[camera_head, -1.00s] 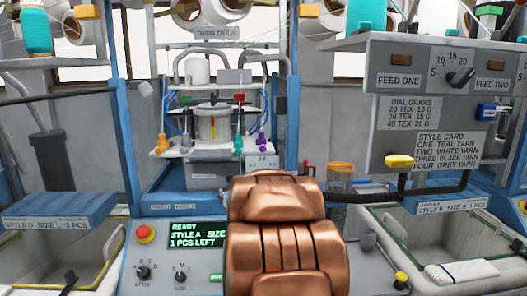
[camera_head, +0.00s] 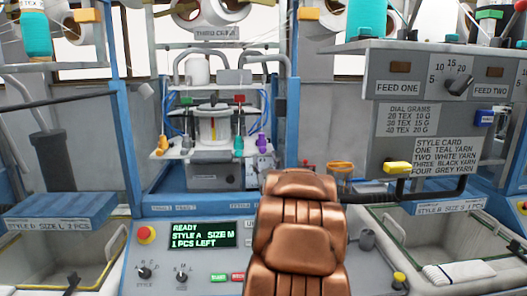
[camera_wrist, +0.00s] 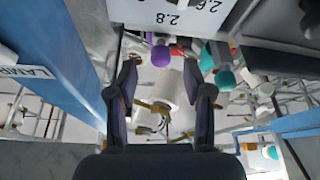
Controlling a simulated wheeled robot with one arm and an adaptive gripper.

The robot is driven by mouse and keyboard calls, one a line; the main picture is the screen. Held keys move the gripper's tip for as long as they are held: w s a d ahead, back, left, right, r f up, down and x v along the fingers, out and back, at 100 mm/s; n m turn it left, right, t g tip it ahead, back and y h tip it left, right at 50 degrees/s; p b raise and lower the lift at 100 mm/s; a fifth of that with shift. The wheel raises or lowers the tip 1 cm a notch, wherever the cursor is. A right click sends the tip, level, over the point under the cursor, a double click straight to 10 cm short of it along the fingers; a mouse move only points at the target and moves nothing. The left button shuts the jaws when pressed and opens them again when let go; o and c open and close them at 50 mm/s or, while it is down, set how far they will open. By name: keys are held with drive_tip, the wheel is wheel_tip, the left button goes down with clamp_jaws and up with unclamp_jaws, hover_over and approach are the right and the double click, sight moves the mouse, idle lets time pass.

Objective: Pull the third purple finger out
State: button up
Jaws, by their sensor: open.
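A small purple finger (camera_head: 262,143) stands at the right end of the white plate (camera_head: 205,152) on the machine in the head view, right of a teal finger (camera_head: 238,146). In the wrist view a purple piece (camera_wrist: 160,54) lies between my gripper's two fingertips (camera_wrist: 161,74), near the upper edge of the gap. My gripper is open and holds nothing; I cannot tell whether either fingertip touches the purple piece. Teal pieces (camera_wrist: 224,78) sit just right of the right fingertip. I cannot tell which numbered purple finger this is. My gripper is hidden in the head view.
A blue post (camera_wrist: 55,75) runs close along the left of the wrist view. A white number plate (camera_wrist: 180,15) is at its top. Orange fingers (camera_head: 162,144) stand at the white plate's left end. A display (camera_head: 202,234) reads "READY, STYLE A, SIZE M, 1 PCS LEFT".

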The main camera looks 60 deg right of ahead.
sight(263, 153)
drive_tip(key=shift+p+x, duration=0.55)
drive_tip(key=shift+x, duration=1.3)
clamp_jaws()
